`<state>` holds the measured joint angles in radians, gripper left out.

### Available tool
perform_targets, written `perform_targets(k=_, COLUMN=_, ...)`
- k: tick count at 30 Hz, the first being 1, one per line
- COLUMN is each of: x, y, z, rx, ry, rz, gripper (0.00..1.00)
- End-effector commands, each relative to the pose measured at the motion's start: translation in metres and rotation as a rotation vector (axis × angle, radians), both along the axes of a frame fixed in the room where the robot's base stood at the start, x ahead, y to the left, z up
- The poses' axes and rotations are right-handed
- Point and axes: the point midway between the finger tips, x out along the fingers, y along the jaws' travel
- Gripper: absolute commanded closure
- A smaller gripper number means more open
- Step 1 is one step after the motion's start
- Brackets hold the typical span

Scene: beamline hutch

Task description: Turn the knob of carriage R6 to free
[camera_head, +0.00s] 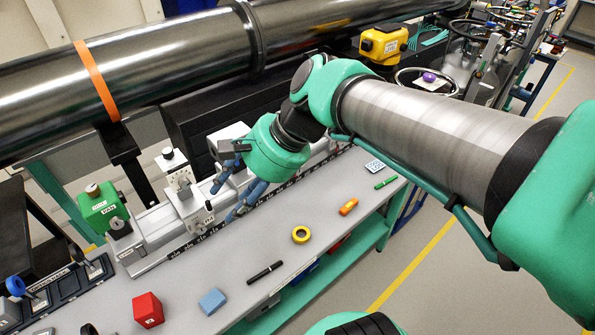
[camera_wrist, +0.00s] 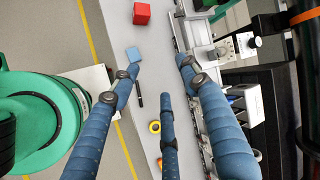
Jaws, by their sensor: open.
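A pale grey carriage (camera_head: 186,196) with a dark knob (camera_head: 209,205) on its front sits on the rail, left of my gripper in the head view. The same carriage (camera_wrist: 203,58) seems to show at upper right in the wrist view, with a round knob (camera_wrist: 222,51). I cannot read its label, so I cannot tell whether it is R6. My gripper (camera_head: 226,201) has blue fingers spread apart and empty, just right of this carriage. In the wrist view my gripper (camera_wrist: 159,62) is open above the bench. Another carriage behind my wrist is partly hidden.
A red block (camera_head: 148,309), a blue block (camera_head: 212,301), a black pen (camera_head: 265,272) and a yellow tape ring (camera_head: 300,234) lie on the bench. A large steel pipe (camera_head: 160,62) runs behind.

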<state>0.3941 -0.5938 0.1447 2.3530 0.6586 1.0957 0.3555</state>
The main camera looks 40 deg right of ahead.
Motion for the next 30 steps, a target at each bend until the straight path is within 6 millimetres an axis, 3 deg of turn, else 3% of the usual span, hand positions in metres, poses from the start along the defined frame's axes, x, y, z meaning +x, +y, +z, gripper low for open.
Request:
perform_targets(k=8, x=0.046, y=-0.030, z=0.005, rx=0.387, ry=0.076, rz=-0.377, gripper=0.55)
perform_targets(k=14, x=0.078, y=-0.073, z=0.016, rx=0.674, ry=0.100, rz=-0.636, gripper=0.55)
perform_targets(k=22, x=0.109, y=-0.162, z=0.032, rx=1.081, ry=0.087, rz=-0.962, gripper=0.55)
perform_targets(k=30, x=0.112, y=-0.263, z=0.043, rx=1.445, ry=0.022, rz=-1.200, gripper=0.55)
